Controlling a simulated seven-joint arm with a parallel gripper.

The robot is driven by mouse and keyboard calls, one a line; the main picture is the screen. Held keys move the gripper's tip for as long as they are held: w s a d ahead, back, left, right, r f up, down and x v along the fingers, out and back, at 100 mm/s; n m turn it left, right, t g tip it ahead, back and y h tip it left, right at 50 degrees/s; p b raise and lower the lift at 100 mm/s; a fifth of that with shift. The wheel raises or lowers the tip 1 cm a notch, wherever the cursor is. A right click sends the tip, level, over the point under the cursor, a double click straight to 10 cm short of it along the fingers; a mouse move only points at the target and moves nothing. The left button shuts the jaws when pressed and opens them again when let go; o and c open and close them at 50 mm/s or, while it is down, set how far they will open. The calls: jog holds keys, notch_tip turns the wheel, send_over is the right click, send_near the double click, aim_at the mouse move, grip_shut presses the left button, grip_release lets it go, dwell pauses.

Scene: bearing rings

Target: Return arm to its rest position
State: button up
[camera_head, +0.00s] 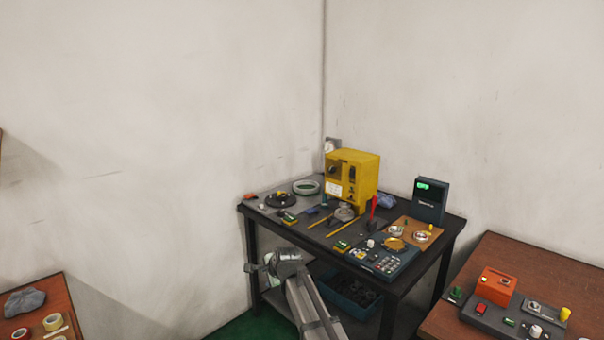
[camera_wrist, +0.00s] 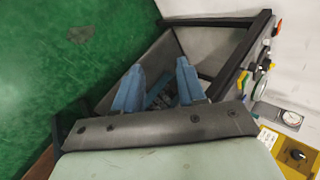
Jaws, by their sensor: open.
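My arm (camera_head: 308,305) reaches up from the bottom of the head view and ends in front of the left front side of the black table (camera_head: 318,232). Its fingertips are not clear there. In the wrist view my gripper (camera_wrist: 158,84) shows two blue fingers spread apart with nothing held between them. Past the fingers are the table's dark frame and the grey lower shelf (camera_wrist: 172,50). The gripper appears apart from the objects on the table top. A pale green ring (camera_head: 306,187) and a black round part (camera_head: 281,201) lie on the table's left part.
A blue bin (camera_head: 350,296) sits on the lower shelf. Brown tables stand at lower left (camera_head: 62,290) and right (camera_head: 540,268). Green floor (camera_wrist: 60,60) is open at left.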

jog(key=s+a+f+n+g, duration=0.1)
jog(key=s+a+f, duration=0.1)
jog(key=s+f, duration=0.3)
jog(key=s+d+f+n+g+h, duration=0.1)
jog(key=s+d+f+n+g, duration=0.1)
jog(key=s+d+f, duration=0.6)
jog(key=s+d+f+n+g+h, duration=0.15)
jog(key=s+d+f, duration=0.3)
jog(key=f, duration=0.65)
jog(key=s+d+f+n+g+h, duration=0.1)
jog(key=s+d+f+n+g, duration=0.15)
jog(key=s+d+f, duration=0.4)
jog(key=s+d+f+n+g, duration=0.2)
jog(key=s+d+f, duration=0.1)
jog(key=s, duration=0.8)
jog(key=s+d+f+n+g, duration=0.2)
jog(key=s+d+f, duration=0.2)
jog(key=s, duration=0.7)
jog(key=s+d+f+n+g, duration=0.2)
jog(key=s+f, duration=0.4)
jog(key=s, duration=0.5)
jog(key=shift+s+d+f+g, duration=0.15)
jog(key=shift+d+f+g, duration=0.3)
jog(key=shift+d, duration=0.4)
